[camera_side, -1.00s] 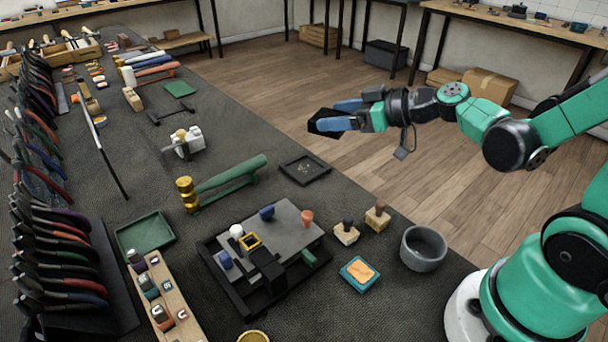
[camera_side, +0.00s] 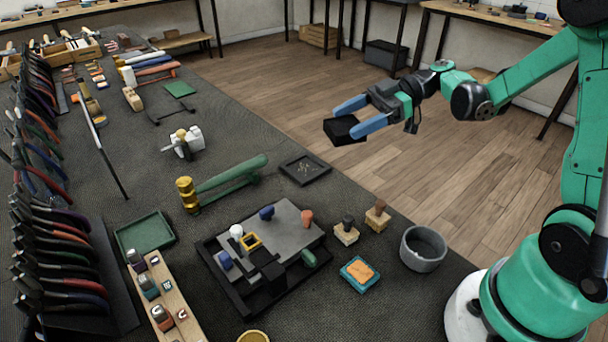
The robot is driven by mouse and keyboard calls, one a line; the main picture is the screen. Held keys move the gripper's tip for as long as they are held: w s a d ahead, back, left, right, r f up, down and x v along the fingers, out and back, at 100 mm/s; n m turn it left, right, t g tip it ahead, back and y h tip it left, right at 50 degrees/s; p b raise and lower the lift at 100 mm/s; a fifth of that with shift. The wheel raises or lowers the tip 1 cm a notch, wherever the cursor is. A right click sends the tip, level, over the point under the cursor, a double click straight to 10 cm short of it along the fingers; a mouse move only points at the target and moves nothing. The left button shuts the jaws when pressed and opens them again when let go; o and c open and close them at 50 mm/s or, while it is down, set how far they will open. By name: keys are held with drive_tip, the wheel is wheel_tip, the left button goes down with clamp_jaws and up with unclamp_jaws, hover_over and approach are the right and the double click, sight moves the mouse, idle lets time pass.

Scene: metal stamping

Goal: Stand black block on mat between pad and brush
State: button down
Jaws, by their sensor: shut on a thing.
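My gripper (camera_side: 347,120) has two blue fingers and is shut on a black block (camera_side: 341,131). The block is held between the fingertips, in the air, and appears beyond the bench's right edge in the picture, above the wooden floor. On the dark textured mat (camera_side: 330,300) covering the bench lies an orange pad on a blue tray (camera_side: 360,273), near the right edge. Two small wooden-based pieces with knobs, one light (camera_side: 346,234) and one brown (camera_side: 377,219), stand up and left of my arm's base. I cannot tell which thing is the brush.
A grey round bowl (camera_side: 423,249) stands right of the pad. A grey plate in a black frame (camera_side: 283,237) holds several small coloured pieces. A black tray (camera_side: 305,169) and a green-handled brass mallet (camera_side: 187,196) lie farther back. Bare mat shows between the black tray and the wooden pieces.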

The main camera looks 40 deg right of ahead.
wheel_tip(320, 180, down, 12)
drive_tip(key=shift+f, duration=0.15)
idle(0.4)
unclamp_jaws()
